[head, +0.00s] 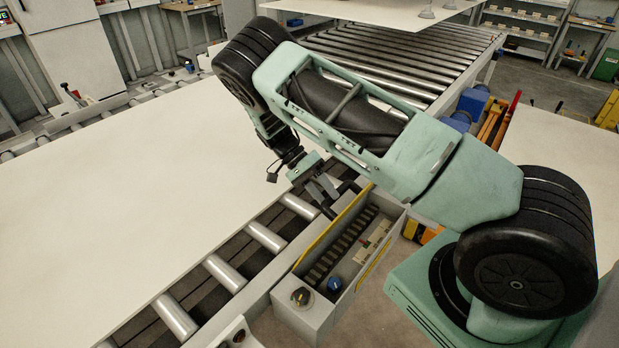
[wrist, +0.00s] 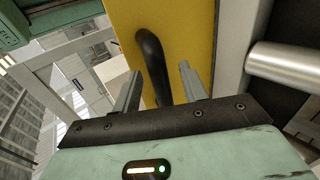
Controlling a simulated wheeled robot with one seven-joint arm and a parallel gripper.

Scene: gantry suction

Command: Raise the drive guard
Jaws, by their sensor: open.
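The drive guard (head: 327,237) shows in the head view as a thin yellow panel, seen nearly edge-on, along the conveyor side of a grey open-topped housing (head: 318,316). In the wrist view the guard (wrist: 193,32) is a broad yellow face with a curved black bar handle (wrist: 152,62). My gripper (wrist: 160,70) is open, with one finger on each side of the lower part of the handle. I cannot tell if either finger touches it. In the head view my gripper (head: 324,196) is at the far end of the housing, and my arm partly hides that area.
A large pale sheet (head: 130,200) lies on the roller conveyor (head: 222,272) left of the housing. A black knob (head: 302,298) and a blue knob (head: 334,285) are at the housing's near end. A metal roller (wrist: 285,62) is close on the right in the wrist view.

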